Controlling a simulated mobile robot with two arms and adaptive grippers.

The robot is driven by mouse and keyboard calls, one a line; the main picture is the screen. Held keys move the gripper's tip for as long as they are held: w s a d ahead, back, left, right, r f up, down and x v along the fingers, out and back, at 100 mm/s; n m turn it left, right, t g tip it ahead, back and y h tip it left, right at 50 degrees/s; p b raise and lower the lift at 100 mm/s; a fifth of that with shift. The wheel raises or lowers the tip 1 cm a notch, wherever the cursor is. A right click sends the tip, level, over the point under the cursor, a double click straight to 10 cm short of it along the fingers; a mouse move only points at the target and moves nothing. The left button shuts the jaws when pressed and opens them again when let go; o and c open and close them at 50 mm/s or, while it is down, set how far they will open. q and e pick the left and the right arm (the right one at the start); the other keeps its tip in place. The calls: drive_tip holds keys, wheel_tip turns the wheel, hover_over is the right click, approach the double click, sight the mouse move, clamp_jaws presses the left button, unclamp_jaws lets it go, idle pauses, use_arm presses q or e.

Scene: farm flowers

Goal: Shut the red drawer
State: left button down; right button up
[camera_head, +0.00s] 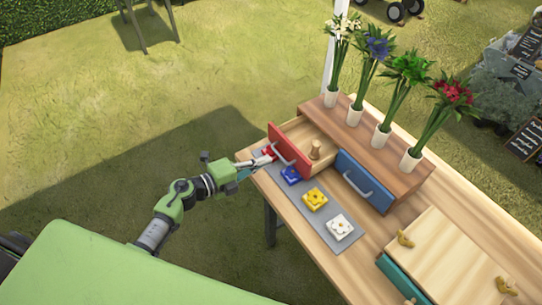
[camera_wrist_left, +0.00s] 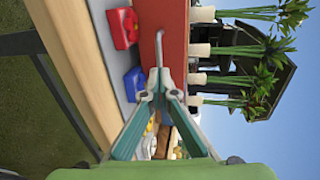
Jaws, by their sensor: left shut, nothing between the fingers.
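The red drawer (camera_head: 285,150) stands pulled out of the wooden cabinet (camera_head: 330,127) on the table, with a wooden peg-like piece (camera_head: 315,149) inside. Its red front (camera_wrist_left: 174,45) also shows in the left wrist view, with a grey handle (camera_wrist_left: 161,45). My left gripper (camera_head: 268,160) is shut and empty at the drawer's front, close to the handle. In the left wrist view the fingertips (camera_wrist_left: 159,75) meet near the handle's end; I cannot tell whether they touch it. My right gripper is not in view.
A blue drawer (camera_head: 364,182) sits beside the red one. Red (camera_head: 268,153), blue (camera_head: 291,175), yellow (camera_head: 314,199) and white (camera_head: 339,227) flower blocks lie on a grey strip before the drawers. Potted flowers (camera_head: 354,114) stand on the cabinet. A teal drawer (camera_head: 402,281) is at the lower right.

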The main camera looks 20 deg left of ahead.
sight(301, 141)
use_arm(q)
drive_tip(key=shift+x, duration=1.6)
drive_tip(key=x, duration=0.3)
drive_tip(key=r+b+x, duration=0.1)
drive_tip(key=x, duration=0.3)
drive_tip(key=r+x, duration=0.1)
drive_tip(key=x, duration=0.3)
drive_tip(key=shift+w+d+b, duration=0.25)
drive_tip(key=shift+w+b, duration=0.1)
drive_tip(key=shift+b, duration=0.05)
drive_tip(key=shift+r, duration=0.3)
